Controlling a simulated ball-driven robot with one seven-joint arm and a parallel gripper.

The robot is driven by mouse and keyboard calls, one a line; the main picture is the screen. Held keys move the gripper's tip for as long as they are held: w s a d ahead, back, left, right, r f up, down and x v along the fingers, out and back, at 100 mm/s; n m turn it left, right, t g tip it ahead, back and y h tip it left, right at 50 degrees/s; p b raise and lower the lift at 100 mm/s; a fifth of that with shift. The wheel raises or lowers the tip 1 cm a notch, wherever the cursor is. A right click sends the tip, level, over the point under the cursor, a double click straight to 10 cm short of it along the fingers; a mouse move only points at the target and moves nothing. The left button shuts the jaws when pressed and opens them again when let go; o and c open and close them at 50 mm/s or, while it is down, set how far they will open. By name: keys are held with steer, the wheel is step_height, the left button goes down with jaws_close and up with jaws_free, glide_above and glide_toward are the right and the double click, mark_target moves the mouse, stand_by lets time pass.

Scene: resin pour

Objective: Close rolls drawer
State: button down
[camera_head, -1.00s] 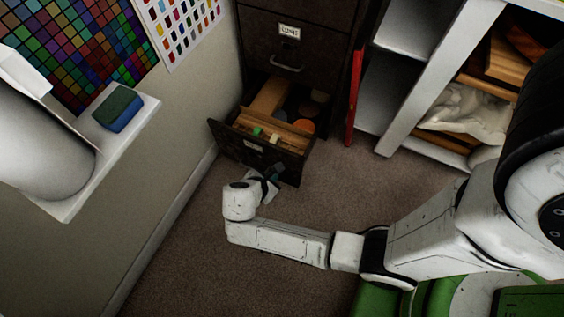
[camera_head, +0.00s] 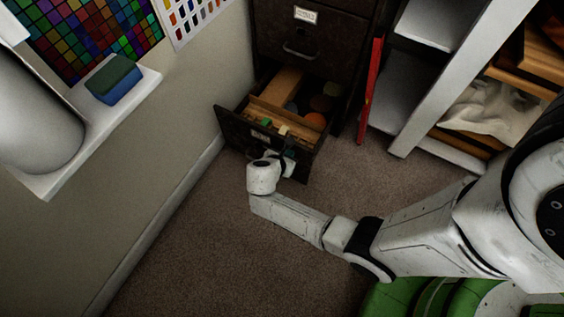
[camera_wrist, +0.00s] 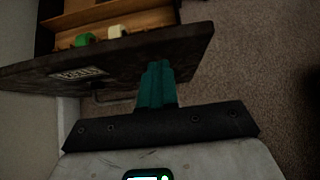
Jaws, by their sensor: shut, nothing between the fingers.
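The rolls drawer (camera_head: 247,134) is the bottom drawer of the dark filing cabinet and stands pulled out. It holds several rolls and boxes. Its dark front shows in the wrist view (camera_wrist: 180,52) with a label and a handle (camera_wrist: 112,96) under it. My gripper (camera_head: 285,154) is at the drawer front, right of the label, in the head view. In the wrist view its teal fingers (camera_wrist: 156,84) are together and empty, with their tips at the front panel, right of the handle. I cannot tell whether they touch it.
The closed drawer (camera_head: 300,45) above has its own label and handle. A red upright thing (camera_head: 370,90) stands between the cabinet and the white shelf unit (camera_head: 430,75). The wall is close on the left. The carpet (camera_head: 190,250) in front is clear.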

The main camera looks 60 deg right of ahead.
mark_target(295, 146)
steer(key=shift+d, duration=1)
steer(key=shift+d+r, duration=0.1)
steer(key=shift+d, duration=0.55)
steer(key=d+b, duration=0.5)
steer(key=d, duration=2.2)
steer(key=shift+w+b, duration=0.35)
steer(key=shift+w, duration=0.1)
